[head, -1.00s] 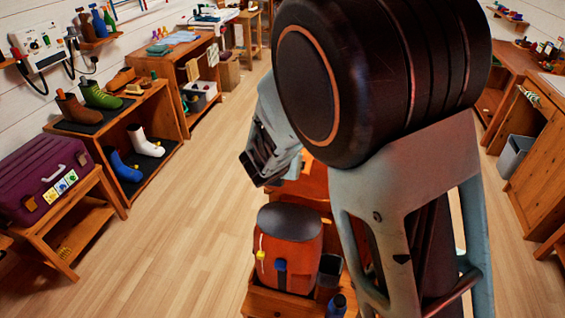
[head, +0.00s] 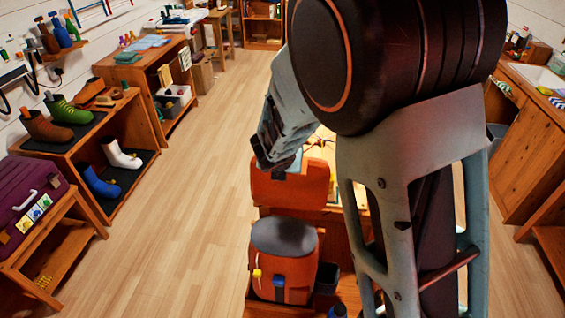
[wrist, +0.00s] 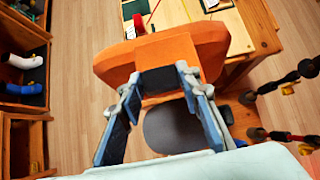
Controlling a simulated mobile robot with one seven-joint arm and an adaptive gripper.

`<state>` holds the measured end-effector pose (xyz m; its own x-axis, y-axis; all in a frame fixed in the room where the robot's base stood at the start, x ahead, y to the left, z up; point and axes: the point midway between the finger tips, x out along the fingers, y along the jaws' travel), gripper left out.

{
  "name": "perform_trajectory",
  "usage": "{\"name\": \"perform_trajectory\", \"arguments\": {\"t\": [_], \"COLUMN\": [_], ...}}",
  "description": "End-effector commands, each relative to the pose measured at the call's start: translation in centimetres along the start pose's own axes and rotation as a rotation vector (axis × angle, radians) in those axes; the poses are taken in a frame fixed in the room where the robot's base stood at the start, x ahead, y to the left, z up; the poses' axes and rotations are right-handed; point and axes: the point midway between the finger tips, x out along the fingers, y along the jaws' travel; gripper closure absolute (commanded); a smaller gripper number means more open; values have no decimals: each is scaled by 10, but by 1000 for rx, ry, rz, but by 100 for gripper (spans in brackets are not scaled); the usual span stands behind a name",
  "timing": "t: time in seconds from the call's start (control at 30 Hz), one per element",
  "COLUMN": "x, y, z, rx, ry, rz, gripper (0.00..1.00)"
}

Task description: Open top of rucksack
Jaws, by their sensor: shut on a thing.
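The orange rucksack (head: 282,280) stands upright low in the head view, with a dark grey oval on top and yellow and blue clips in front. A rounded orange piece (head: 290,188) that looks like its top hangs above and behind it, apart from the body. My gripper (head: 275,165) is at that piece's upper edge. In the wrist view my gripper (wrist: 158,85) is shut on a dark block in the middle of the orange piece (wrist: 205,45). A grey oval (wrist: 170,130), apparently the rucksack's upper face, shows below between the fingers.
A wooden desk (wrist: 262,35) with flat items lies beyond. A boot shelf (head: 85,140) and a stand with a purple case (head: 30,200) are on the left. A dark bin (head: 326,278) stands beside the rucksack. The floor (head: 190,220) on the left is clear.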

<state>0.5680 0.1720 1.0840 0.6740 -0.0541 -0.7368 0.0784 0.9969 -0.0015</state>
Motion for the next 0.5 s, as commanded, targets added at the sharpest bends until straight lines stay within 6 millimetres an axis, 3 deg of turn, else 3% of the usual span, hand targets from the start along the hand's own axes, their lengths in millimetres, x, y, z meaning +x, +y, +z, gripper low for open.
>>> {"name": "perform_trajectory", "arguments": {"t": [0.03, 0.43, 0.47, 0.5], "x": [-2, -2, -2, -2], "y": [0, 0, 0, 0], "z": [6, 6, 6, 5], "rx": [3, 2, 2, 2], "ry": [-9, -7, -7, -6], "rz": [0, 1, 1, 1], "gripper": [100, 100, 65, 61]}}
